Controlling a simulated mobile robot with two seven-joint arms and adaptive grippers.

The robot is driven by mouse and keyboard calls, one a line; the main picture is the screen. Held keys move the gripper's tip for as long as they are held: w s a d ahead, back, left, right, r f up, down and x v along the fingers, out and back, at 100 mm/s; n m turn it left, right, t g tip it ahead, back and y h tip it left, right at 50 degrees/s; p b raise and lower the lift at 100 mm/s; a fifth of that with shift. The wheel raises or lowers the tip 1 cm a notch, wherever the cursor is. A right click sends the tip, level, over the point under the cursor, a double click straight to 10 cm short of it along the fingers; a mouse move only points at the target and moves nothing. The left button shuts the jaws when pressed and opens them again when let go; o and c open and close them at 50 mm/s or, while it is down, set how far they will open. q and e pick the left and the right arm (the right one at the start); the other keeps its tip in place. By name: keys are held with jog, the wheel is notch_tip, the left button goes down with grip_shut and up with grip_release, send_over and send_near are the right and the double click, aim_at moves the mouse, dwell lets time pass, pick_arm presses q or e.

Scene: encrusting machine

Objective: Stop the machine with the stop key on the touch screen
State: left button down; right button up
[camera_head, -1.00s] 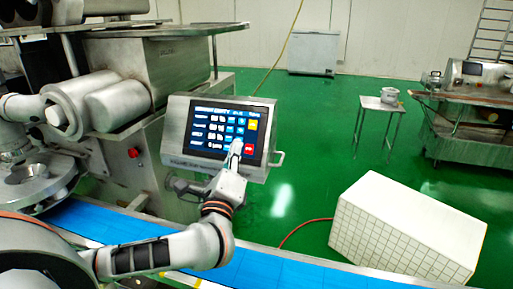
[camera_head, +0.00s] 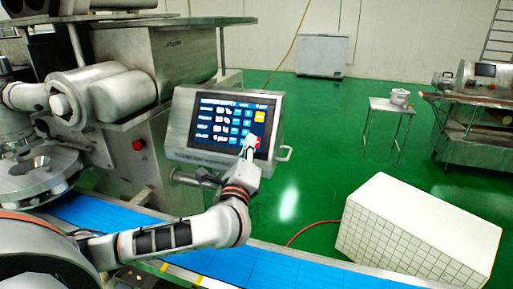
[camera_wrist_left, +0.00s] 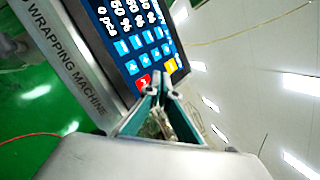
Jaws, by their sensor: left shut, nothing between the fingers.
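The touch screen (camera_head: 222,125) sits in a tilted metal housing on the machine and is lit, with rows of blue keys and white figures. The red stop key (camera_head: 258,142) is at its lower right, partly covered by my fingertips. It also shows red in the left wrist view (camera_wrist_left: 144,82), just beyond the fingers. My left gripper (camera_head: 251,140) is shut and empty, its tips over the red key. In the left wrist view its fingers (camera_wrist_left: 160,90) meet close to the red key; whether they touch the glass I cannot tell. My right gripper is not in view.
A yellow key (camera_head: 259,117) lies above the red one. A red button (camera_head: 138,145) is on the machine body. A blue conveyor belt (camera_head: 265,268) runs below my arm. A white box (camera_head: 415,230) stands on the green floor at right, with free floor behind it.

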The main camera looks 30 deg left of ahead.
pick_arm(q)
jog(key=shift+w+a+f, duration=0.15)
jog(key=shift+w+f, duration=0.15)
jog(key=shift+w, duration=0.25)
dwell(1.1)
jog(key=shift+w+a+f+b, duration=0.1)
jog(key=shift+w+f+b, duration=0.2)
jog(key=shift+b, duration=0.3)
jog(key=shift+w+f, duration=0.1)
jog(key=shift+w, duration=0.2)
dwell(0.4)
jog(key=shift+s, duration=0.1)
dwell(0.4)
jog(key=shift+s+r, duration=0.4)
jog(key=shift+s, duration=0.1)
